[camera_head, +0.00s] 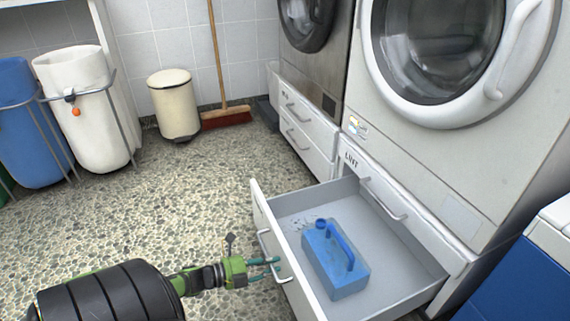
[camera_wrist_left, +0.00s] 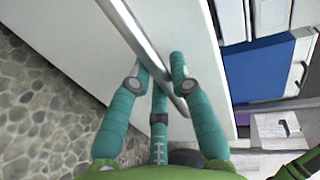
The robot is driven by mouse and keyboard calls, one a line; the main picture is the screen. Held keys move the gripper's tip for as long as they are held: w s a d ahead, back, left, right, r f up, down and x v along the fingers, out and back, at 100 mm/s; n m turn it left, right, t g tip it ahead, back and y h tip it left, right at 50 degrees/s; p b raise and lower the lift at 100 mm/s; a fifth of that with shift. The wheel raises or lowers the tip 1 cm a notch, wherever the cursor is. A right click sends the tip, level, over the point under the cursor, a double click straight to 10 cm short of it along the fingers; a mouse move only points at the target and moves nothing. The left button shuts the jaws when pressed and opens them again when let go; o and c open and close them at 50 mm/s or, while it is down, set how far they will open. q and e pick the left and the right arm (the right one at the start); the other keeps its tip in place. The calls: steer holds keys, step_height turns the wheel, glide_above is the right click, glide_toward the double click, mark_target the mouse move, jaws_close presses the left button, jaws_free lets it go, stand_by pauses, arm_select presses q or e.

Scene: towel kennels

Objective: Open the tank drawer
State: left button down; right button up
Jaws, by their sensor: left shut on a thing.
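The tank drawer (camera_head: 288,240) is pulled well out from under the white front-loading machine at the right. Its white front panel also fills much of the left wrist view (camera_wrist_left: 75,45). A blue container (camera_head: 333,262) with a handle and a round cap stands inside the grey drawer. My left gripper (camera_head: 276,266) is at the drawer's front, on its outer side. Its teal fingers (camera_wrist_left: 162,75) are closed around the metal bar handle (camera_wrist_left: 140,38), which runs between them. My right gripper shows in neither view.
A second closed drawer labelled LINT (camera_head: 372,190) sits above and behind the open one. A darker machine (camera_head: 315,75) stands farther back. A broom (camera_head: 226,117), a cream bin (camera_head: 173,104) and hanging bags (camera_head: 85,105) line the far wall. The pebbled floor between is clear.

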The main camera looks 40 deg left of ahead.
arm_select(q)
steer(key=shift+f+v, duration=0.25)
steer(key=shift+v, duration=1)
steer(key=c, duration=1.1)
jaws_free()
steer(key=v, duration=1.2)
